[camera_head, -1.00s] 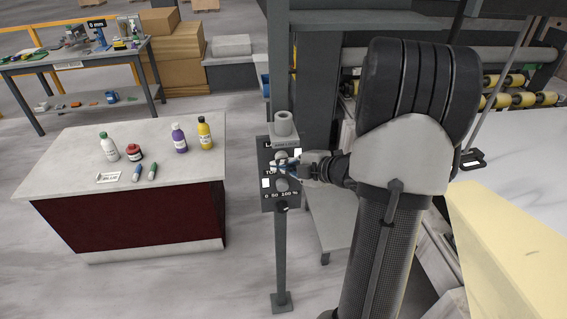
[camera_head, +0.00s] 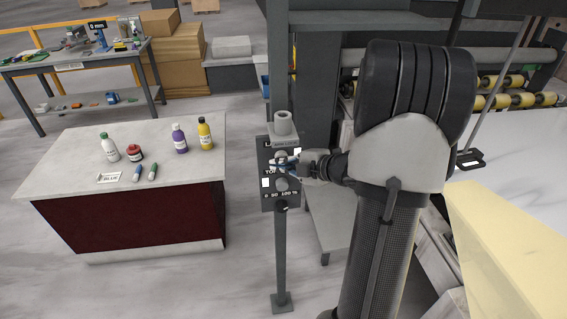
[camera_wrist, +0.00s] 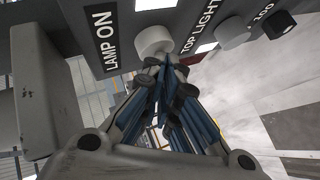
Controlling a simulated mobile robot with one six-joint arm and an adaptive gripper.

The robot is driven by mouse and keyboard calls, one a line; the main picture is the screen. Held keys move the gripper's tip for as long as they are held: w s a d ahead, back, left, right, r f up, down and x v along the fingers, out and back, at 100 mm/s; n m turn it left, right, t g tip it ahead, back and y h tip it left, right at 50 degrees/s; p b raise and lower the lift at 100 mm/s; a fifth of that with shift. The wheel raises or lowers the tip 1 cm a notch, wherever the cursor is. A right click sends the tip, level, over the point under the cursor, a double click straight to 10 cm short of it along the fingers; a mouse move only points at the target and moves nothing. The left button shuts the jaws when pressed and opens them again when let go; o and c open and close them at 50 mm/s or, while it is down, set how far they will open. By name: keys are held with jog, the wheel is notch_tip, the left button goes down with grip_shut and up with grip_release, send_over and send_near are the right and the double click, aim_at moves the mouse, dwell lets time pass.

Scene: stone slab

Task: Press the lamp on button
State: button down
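The control panel (camera_head: 267,206) is a dark box on a post. In the wrist view, the "LAMP ON" label (camera_wrist: 104,40) is beside a round white button (camera_wrist: 153,39). A "TOP LIGHT" label (camera_wrist: 199,27) and a smaller grey knob (camera_wrist: 231,33) are to the right. My gripper (camera_wrist: 160,67) has its blue-and-dark fingers drawn together, with nothing seen between them. The tips overlap the lower edge of the white button; whether they touch it cannot be told. In the head view my gripper (camera_head: 279,166) is at the panel face and hides part of it.
A black knob (camera_wrist: 280,25) sits at the panel's right end in the wrist view. A cup-like grey fixture (camera_head: 283,125) tops the panel. Left is a stone-topped counter (camera_head: 70,175) with bottles. Machinery with yellow rollers (camera_head: 515,100) is at right.

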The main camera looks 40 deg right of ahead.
jog(key=shift+s+a+f+b, duration=0.1)
jog(key=shift+s+a, duration=0.35)
jog(key=shift+s, duration=0.3)
jog(key=shift+s+a+b, duration=0.15)
jog(key=shift+s+a, duration=0.25)
jog(key=shift+s, duration=0.35)
jog(key=shift+s+a+f+b, duration=0.1)
jog(key=shift+s+a, duration=0.35)
jog(key=shift+s, duration=0.3)
